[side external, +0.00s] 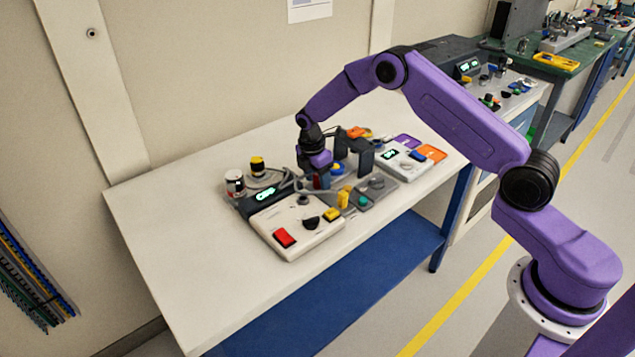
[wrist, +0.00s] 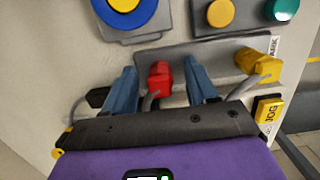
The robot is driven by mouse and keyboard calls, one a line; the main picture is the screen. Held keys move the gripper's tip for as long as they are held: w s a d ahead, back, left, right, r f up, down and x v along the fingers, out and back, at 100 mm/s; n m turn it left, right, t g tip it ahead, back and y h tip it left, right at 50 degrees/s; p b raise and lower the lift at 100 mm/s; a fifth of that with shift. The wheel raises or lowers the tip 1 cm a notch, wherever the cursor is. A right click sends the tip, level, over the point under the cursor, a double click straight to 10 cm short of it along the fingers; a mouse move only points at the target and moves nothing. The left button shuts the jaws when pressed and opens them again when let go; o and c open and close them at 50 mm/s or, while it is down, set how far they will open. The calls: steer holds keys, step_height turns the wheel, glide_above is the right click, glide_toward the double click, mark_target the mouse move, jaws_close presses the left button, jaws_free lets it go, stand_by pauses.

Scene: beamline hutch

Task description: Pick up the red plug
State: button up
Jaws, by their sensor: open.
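The red plug (wrist: 160,78) sits at a grey socket strip (wrist: 215,58) in the wrist view, with a grey cable running from it. My gripper (wrist: 159,68) is open, with one blue finger on each side of the plug and a visible gap to each. In the side view, my gripper (side external: 318,172) points down among the panels, and a bit of red shows at its fingers. Whether the fingers touch the plug is not clear there.
A yellow plug (wrist: 258,62) stands to the right on the strip, and a black plug (wrist: 97,97) lies left of the fingers. A white control box (side external: 295,228) is in front. The bench's left part (side external: 165,235) is clear.

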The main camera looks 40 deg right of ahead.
jaws_close()
steer(key=shift+r, duration=0.15)
steer(key=shift+r, duration=0.6)
steer(key=s+r, duration=1.1)
steer(key=s, duration=0.3)
steer(key=shift+r, duration=0.25)
